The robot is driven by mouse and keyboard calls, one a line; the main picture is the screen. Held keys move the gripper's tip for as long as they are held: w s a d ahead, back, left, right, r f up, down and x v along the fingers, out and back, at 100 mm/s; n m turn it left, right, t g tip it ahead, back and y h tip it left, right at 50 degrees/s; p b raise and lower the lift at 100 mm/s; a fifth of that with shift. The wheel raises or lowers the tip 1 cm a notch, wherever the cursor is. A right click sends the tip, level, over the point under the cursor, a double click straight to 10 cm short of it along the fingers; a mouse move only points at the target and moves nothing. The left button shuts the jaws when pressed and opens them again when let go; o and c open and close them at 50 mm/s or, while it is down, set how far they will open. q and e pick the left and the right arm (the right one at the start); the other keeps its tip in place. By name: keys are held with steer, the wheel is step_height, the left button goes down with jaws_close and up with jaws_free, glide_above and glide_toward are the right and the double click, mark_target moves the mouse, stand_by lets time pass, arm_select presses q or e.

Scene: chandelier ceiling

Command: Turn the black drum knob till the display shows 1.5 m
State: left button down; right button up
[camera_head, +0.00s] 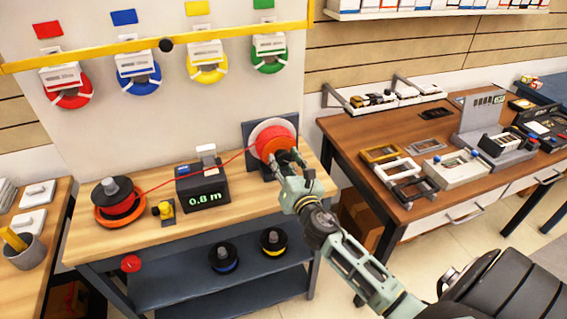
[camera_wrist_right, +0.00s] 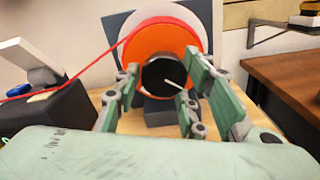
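The drum (camera_head: 272,137) is red-orange with a pale rim and stands upright on a dark stand at the right end of the bench. Its black knob (camera_wrist_right: 163,75), with a white mark pointing to the lower right, faces me in the right wrist view. My right gripper (camera_head: 287,158) is at the drum's front. Its fingers (camera_wrist_right: 160,88) stand apart on either side of the knob; I cannot tell whether they touch it. The display (camera_head: 204,199) on the dark box reads 0.8 m in green. My left gripper is not in view.
A red line (camera_head: 155,187) runs from the spool (camera_head: 118,200) on the left, past the display box, to the drum. A yellow part (camera_head: 164,209) sits by the box. A brown table (camera_head: 345,138) with trays and devices stands at the right.

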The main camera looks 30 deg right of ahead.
steer(key=c, duration=0.6)
steer(key=shift+m, duration=0.3)
steer(key=shift+c, duration=0.2)
steer(key=m, duration=1.1)
steer(key=shift+r+m, duration=0.15)
steer(key=shift+m, duration=0.25)
steer(key=m, duration=0.3)
steer(key=m+p, duration=0.1)
steer(key=m, duration=0.2)
steer(key=shift+d+r, duration=0.15)
steer(key=shift+d, duration=0.05)
steer(key=m+p, duration=0.1)
steer(key=m, duration=0.3)
steer(key=shift+d+m+p, duration=0.15)
steer(key=shift+m+p, duration=0.25)
steer(key=shift+m, duration=1.4)
